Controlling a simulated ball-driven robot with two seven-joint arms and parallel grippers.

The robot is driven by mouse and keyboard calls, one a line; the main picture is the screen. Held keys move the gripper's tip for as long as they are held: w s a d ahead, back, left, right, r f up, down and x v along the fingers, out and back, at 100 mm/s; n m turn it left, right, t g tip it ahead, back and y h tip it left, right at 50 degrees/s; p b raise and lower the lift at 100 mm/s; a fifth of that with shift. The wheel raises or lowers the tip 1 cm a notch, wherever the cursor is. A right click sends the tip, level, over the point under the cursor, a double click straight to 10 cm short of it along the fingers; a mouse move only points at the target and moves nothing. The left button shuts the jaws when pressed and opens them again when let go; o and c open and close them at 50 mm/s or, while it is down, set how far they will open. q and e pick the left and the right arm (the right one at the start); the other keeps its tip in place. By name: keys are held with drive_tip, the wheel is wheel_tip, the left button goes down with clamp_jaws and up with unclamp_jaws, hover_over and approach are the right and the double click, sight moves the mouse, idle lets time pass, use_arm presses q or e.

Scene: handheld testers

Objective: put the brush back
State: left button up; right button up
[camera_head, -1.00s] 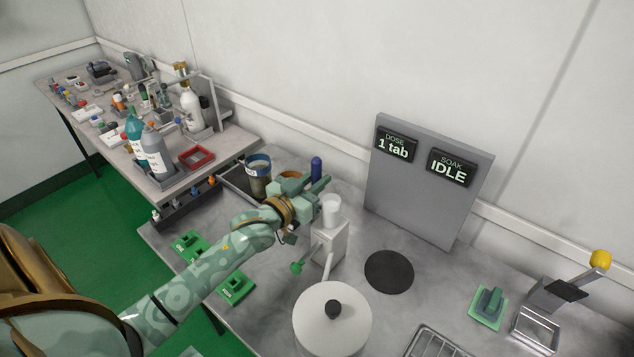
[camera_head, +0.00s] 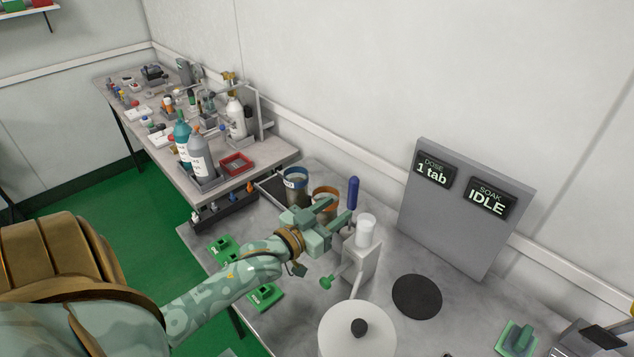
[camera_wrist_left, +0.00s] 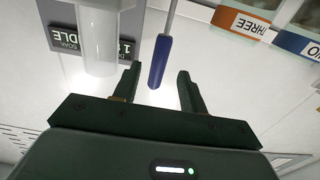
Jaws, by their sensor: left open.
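A slim upright tool with a blue handle (camera_head: 353,193), which looks like the brush, stands behind my left gripper in the head view. In the left wrist view the blue handle (camera_wrist_left: 160,62) shows beyond the gap between the fingertips, with a thin grey shaft running from it. Its lower end is hidden in the head view. My left gripper (camera_head: 343,209) is open, with nothing seen held; its two fingers also show in the left wrist view (camera_wrist_left: 159,84). My right gripper is not in view.
A blue-banded jar (camera_head: 295,187) and an orange-banded jar (camera_head: 326,193) stand behind the gripper. A white cylinder (camera_head: 366,230) on a grey block (camera_head: 365,262) is close on its right. A lidded pot (camera_head: 335,335) is in front; a dark disc (camera_head: 417,296) lies right.

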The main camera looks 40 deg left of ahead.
use_arm(q)
drive_tip(key=s, duration=0.5)
drive_tip(key=shift+s+a+p, duration=0.25)
drive_tip(key=shift+p, duration=0.1)
